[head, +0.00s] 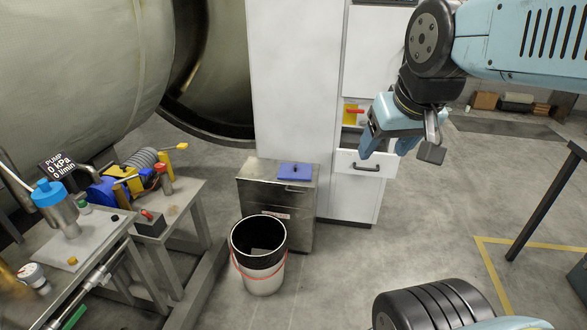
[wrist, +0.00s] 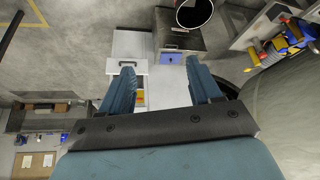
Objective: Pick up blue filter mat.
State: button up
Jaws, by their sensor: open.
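The blue filter mat (head: 295,171) lies flat on top of a metal cabinet (head: 268,212) at the centre of the head view. A dark mark shows on its top. In the wrist view the mat (wrist: 172,59) shows just beyond and between my fingertips. My gripper (head: 383,148) is open and empty. In the head view it is to the right of the mat and higher up in the picture, in front of a tall white cabinet. Its two blue fingers also show in the wrist view (wrist: 158,70), apart with nothing between them.
A white drawer (head: 365,166) stands pulled out of the white cabinet (head: 295,80), near my fingers. A bucket (head: 262,275) with a red band stands in front of the metal cabinet. Benches with a pump (head: 118,186) are at left. Floor at right is mostly clear.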

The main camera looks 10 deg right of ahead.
aim_at(290, 171)
jog(key=u, duration=0.35)
jog(key=k, duration=1.05)
jog(key=u, duration=0.85)
jog(key=i, duration=2.3)
jog(key=z, duration=1.35)
jog(key=i, duration=0.8)
jog(key=z, duration=0.45)
jog(key=k, duration=0.6)
